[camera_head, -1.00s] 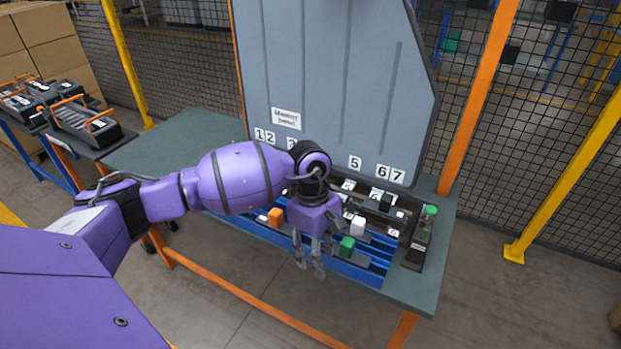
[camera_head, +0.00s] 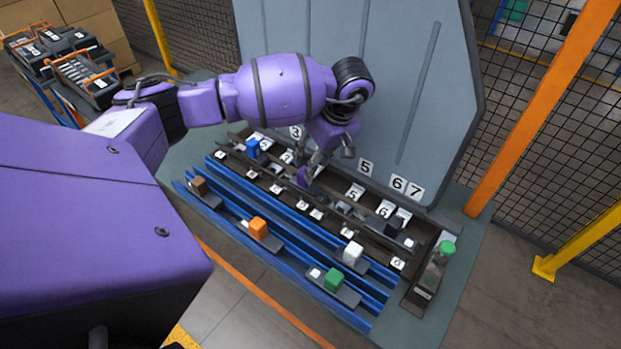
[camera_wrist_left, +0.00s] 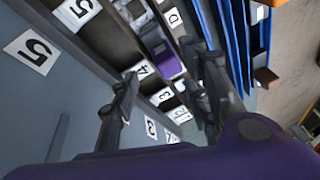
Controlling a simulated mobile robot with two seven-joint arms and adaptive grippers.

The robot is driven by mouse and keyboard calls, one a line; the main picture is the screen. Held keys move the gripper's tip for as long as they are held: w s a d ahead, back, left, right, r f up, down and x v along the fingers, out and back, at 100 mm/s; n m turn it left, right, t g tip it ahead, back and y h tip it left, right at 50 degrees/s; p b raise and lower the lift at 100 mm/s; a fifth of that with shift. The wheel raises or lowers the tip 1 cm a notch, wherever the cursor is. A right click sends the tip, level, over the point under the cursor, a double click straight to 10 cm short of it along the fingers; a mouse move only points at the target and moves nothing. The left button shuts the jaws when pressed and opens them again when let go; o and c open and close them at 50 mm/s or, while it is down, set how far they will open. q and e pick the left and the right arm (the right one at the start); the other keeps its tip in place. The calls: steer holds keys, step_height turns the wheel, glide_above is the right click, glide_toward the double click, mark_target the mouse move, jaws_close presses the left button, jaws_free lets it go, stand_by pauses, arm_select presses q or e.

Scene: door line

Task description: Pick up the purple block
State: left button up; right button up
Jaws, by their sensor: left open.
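The purple block (camera_head: 304,177) sits in the dark slotted rack, partly hidden by my left gripper's fingers. It also shows in the left wrist view (camera_wrist_left: 171,66), between and beyond the two fingers. My left gripper (camera_head: 328,158) is open, pointing down just above the rack, close to the block. In the left wrist view the left gripper (camera_wrist_left: 160,66) has its fingers apart on either side of the block's line; I cannot tell whether either touches it. My right gripper is not in view.
The rack has numbered white labels. A blue block (camera_head: 253,148) and a black block (camera_head: 393,227) stand in it. Brown (camera_head: 199,186), orange (camera_head: 258,228), white (camera_head: 352,252) and green (camera_head: 333,278) blocks sit on the blue rails in front. A grey panel (camera_head: 400,90) rises behind. A green button (camera_head: 447,248) stands at right.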

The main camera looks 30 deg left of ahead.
mark_target(305, 183)
arm_select(q)
steer(key=shift+s+a+f, duration=0.15)
steer(key=shift+s+f, duration=0.05)
steer(key=shift+f, duration=0.3)
steer(key=shift+a+f, duration=0.15)
steer(key=shift+f, duration=0.2)
steer(key=b+x, duration=0.1)
steer(key=x, duration=0.3)
steer(key=shift+s, duration=0.1)
steer(key=shift+a, duration=0.15)
steer(key=shift+r, duration=0.15)
steer(key=c, duration=0.8)
jaws_close()
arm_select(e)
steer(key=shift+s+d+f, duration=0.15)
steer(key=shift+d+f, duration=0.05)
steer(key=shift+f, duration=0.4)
